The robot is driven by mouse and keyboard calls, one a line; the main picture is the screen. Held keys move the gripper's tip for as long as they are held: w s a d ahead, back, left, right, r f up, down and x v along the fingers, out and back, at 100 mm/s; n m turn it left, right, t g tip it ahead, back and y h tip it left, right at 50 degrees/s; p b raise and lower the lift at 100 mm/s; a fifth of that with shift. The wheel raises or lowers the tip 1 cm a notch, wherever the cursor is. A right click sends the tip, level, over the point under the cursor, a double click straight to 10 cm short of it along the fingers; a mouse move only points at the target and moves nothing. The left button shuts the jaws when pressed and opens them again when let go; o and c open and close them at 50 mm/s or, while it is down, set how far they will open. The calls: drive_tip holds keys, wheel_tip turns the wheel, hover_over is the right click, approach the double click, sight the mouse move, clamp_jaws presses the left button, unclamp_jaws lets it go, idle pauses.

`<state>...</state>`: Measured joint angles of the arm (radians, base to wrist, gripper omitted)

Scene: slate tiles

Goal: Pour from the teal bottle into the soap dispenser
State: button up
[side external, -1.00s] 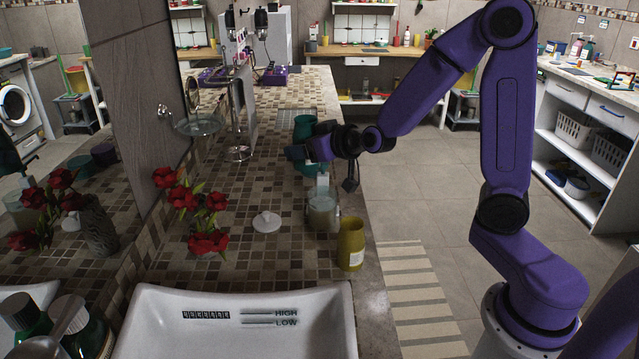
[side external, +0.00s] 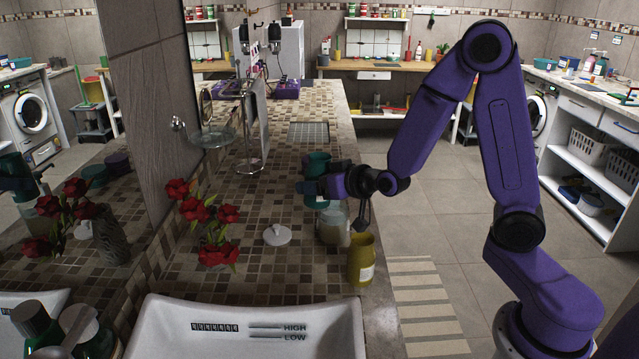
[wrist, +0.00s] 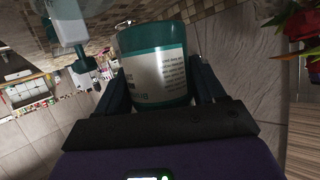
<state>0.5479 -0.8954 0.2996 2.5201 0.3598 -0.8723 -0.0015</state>
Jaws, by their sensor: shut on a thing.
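My gripper (side external: 312,188) is shut on the teal bottle (side external: 317,202), just behind the soap dispenser. In the wrist view the teal bottle (wrist: 157,72), with a white printed label, sits between both fingers. The soap dispenser (side external: 333,228) is a clear jar standing upright on the tiled counter; my gripper hides part of its top. A pale, translucent body with a teal part (wrist: 72,22) shows at the upper left of the wrist view; I cannot tell surely that it is the dispenser. I see no liquid flowing.
A yellow cup (side external: 361,262) stands close in front of the dispenser, near the counter's right edge. A white round lid-like piece (side external: 277,235) lies left of it. Red flowers (side external: 212,220), a glass dish on a stand (side external: 212,138) and a white sink (side external: 250,330) surround the counter space.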

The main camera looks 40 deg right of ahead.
sight(319, 200)
drive_tip(key=shift+a+r+m, duration=0.2)
drive_tip(key=shift+a+m, duration=0.05)
drive_tip(key=shift+m, duration=0.05)
drive_tip(key=shift+a+f+m+y, duration=0.3)
drive_tip(key=shift+f+m+y, duration=0.1)
drive_tip(key=shift+f, duration=0.45)
drive_tip(key=shift+a+f+m+y, duration=0.25)
drive_tip(key=shift+f+m+y, duration=0.15)
drive_tip(key=shift+f, duration=0.45)
idle(0.7)
drive_tip(key=shift+a+f+m+y, duration=0.35)
drive_tip(key=shift+f+m+y, duration=0.05)
drive_tip(key=shift+f+m, duration=0.3)
drive_tip(key=shift+a+f+m+y, duration=0.15)
drive_tip(key=shift+a+m+y, duration=0.05)
drive_tip(key=shift+m+y, duration=0.25)
drive_tip(key=m, duration=0.1)
drive_tip(key=m+t+y, duration=0.1)
drive_tip(key=m, duration=0.1)
drive_tip(key=shift+a, duration=0.3)
drive_tip(key=shift+r+m+t+y, duration=0.5)
drive_tip(key=shift+r+m+y, duration=0.1)
drive_tip(key=shift+m, duration=0.55)
drive_tip(key=shift+r+m, duration=0.2)
drive_tip(key=shift+m, duration=0.1)
drive_tip(key=shift+r+m+y, duration=0.2)
drive_tip(key=shift+m+y, duration=0.05)
drive_tip(key=shift+m, duration=0.05)
